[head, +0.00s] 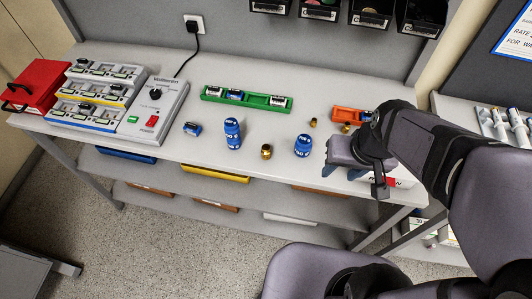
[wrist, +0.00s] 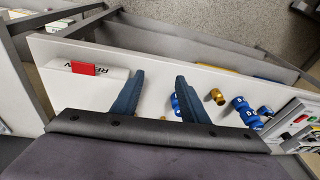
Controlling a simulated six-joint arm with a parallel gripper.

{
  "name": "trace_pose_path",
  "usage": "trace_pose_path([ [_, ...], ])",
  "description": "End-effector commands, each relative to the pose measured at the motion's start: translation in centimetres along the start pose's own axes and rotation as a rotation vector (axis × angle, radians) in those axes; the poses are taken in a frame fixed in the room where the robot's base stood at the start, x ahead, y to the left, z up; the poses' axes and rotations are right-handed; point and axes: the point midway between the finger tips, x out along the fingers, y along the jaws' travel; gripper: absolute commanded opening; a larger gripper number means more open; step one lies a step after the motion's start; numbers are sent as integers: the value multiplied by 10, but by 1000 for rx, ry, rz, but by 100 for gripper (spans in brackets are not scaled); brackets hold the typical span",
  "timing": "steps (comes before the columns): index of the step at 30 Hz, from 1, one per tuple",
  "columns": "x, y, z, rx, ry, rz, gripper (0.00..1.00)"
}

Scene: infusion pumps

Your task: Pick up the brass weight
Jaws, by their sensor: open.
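A brass weight (head: 266,151) stands near the bench front, between two blue cylinders, the left one (head: 232,132) and the right one (head: 303,146). It also shows in the wrist view (wrist: 217,95), right of my fingers. Two smaller brass pieces stand farther back, one in the middle (head: 313,122) and one by the orange block (head: 345,128). My gripper (head: 343,172) is open and empty at the bench's right front, right of the weight and the right blue cylinder. In the wrist view its two fingers (wrist: 160,76) are apart with white bench top between them.
A green tray (head: 212,98) with batteries lies behind. A blue battery (head: 192,128) lies left of the cylinders. A grey tester (head: 155,108), charger racks and a red box (head: 38,84) fill the left. A white box with a red label (wrist: 84,68) is near my fingers.

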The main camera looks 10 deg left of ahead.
Motion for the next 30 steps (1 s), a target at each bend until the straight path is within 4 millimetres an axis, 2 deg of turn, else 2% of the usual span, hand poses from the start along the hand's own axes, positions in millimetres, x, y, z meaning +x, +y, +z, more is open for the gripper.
trace_pose_path([
  [1, 11, -13, -8, -23, 39, -23, 40],
  [5, 28, -51, -38, -72, 175, -88, 40],
  [9, 43, -104, -73, -118, 369, -168, 40],
  [12, 48, -142, -95, -134, 521, -212, 40],
  [15, 49, -171, -110, -132, 666, -233, 40],
  [18, 47, -192, -118, -119, 803, -230, 40],
  [21, 45, -205, -119, -99, 930, -205, 40],
  [24, 41, -210, -114, -76, 1049, -154, 40],
  [30, 31, -204, -93, -38, 1227, -21, 40],
])
